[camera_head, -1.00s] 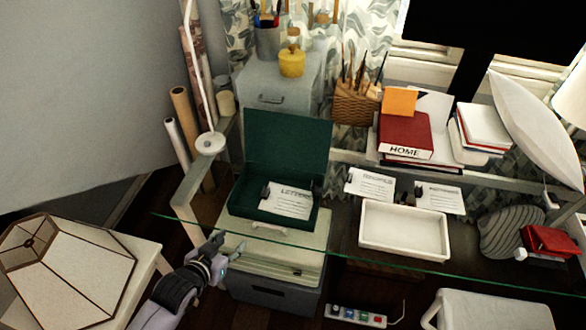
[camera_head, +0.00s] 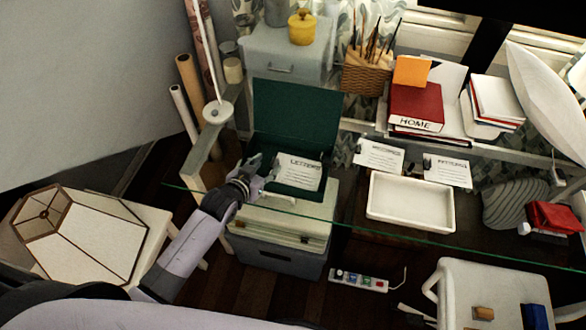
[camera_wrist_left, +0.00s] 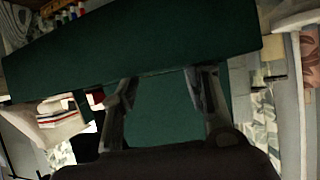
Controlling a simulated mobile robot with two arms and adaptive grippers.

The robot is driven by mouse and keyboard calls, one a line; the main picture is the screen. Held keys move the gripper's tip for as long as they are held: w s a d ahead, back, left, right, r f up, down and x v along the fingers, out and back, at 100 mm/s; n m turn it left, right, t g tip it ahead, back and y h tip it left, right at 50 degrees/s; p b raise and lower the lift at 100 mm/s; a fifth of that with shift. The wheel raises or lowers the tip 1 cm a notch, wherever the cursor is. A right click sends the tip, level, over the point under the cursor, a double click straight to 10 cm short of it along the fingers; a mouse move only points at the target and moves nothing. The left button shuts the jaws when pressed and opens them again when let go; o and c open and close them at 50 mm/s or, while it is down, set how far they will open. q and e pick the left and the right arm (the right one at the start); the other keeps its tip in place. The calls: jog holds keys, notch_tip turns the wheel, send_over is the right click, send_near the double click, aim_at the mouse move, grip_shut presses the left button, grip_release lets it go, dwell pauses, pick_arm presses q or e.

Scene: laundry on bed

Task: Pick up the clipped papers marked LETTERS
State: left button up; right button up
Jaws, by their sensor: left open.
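The clipped papers marked LETTERS (camera_head: 298,172) lie in the open dark green box (camera_head: 292,118), with the lid standing up behind them. A dark clip sits at their left edge. My left gripper (camera_head: 256,172) is open and empty at the box's left front, just left of the papers. In the left wrist view, the left gripper (camera_wrist_left: 165,100) has its two fingers spread, with the green box (camera_wrist_left: 160,45) filling the view between and beyond them. I cannot clearly make out the LETTERS papers there. My right gripper is out of view.
A glass edge (camera_head: 400,236) crosses in front of the box. Two other clipped paper sets (camera_head: 378,154) (camera_head: 447,170) and a white tray (camera_head: 411,203) lie to the right. A lampshade (camera_head: 85,235) stands at lower left, and paper rolls (camera_head: 190,88) lean behind.

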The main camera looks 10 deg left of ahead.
aim_at(274, 165)
pick_arm(q)
jog(key=shift+x, duration=2.85)
jog(key=shift+c, duration=0.3)
grip_shut()
